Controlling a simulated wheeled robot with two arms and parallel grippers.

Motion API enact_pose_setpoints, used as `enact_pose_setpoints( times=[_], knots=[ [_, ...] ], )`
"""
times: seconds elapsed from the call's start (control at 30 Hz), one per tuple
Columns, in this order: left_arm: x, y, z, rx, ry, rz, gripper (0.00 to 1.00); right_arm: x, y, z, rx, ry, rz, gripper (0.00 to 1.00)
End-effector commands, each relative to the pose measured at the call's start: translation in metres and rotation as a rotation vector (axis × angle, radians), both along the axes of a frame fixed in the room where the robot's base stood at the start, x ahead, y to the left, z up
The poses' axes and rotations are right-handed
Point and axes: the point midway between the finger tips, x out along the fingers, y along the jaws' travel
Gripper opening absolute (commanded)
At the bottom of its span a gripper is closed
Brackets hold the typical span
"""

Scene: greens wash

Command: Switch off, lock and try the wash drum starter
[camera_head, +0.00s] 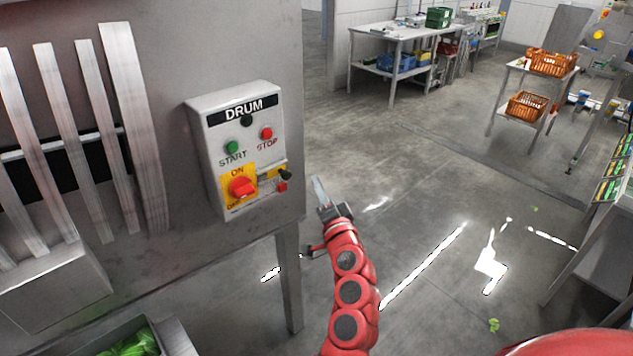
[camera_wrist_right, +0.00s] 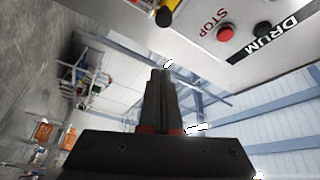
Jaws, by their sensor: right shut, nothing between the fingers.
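The wash drum starter (camera_head: 225,110) is a light grey box on a steel wall, labelled DRUM. It has a green START button (camera_head: 232,147), a red STOP button (camera_head: 266,133) and a red rotary switch (camera_head: 242,187) on a yellow ON/OFF plate. I cannot tell exactly where the knob points. A yellow part with a black end (camera_head: 285,175) juts out at the box's lower right, above a small red piece (camera_head: 282,187). My right gripper (camera_head: 318,181) is shut and empty, right of the box and apart from it. STOP (camera_wrist_right: 229,32) shows in the right wrist view. No padlock is clearly visible.
Steel strips (camera_head: 133,110) hang at the left, and a crate with greens (camera_head: 135,342) stands below. A steel leg (camera_head: 289,280) stands under the box's right side. Tables with orange crates (camera_head: 550,63) are far right. The floor between is mostly clear.

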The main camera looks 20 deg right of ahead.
Motion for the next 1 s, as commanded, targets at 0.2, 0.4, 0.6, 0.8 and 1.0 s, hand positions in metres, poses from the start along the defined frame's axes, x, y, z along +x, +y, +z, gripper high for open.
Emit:
enact_pose_setpoints(
  times=[0.2, 0.4, 0.6, 0.8, 1.0],
  knots=[
    [0.000, 0.000, 0.017, 0.000, 0.000, 0.000, 0.50, 0.036, -0.003, 0.010, -0.004, 0.000, -0.001, 0.00],
    [0.000, 0.000, 0.029, 0.000, 0.000, 0.000, 0.50, 0.067, -0.004, 0.015, -0.003, -0.001, 0.001, 0.00],
    [0.000, 0.000, 0.041, 0.000, 0.000, 0.000, 0.50, 0.075, 0.013, 0.006, 0.000, 0.004, 0.003, 0.00],
    [0.000, 0.000, 0.046, 0.000, 0.000, 0.000, 0.50, 0.070, 0.027, -0.003, -0.003, -0.002, -0.002, 0.00],
    [0.000, 0.000, 0.046, 0.000, 0.000, 0.000, 0.50, 0.069, 0.030, -0.005, -0.002, -0.002, -0.003, 0.00]
  ],
)
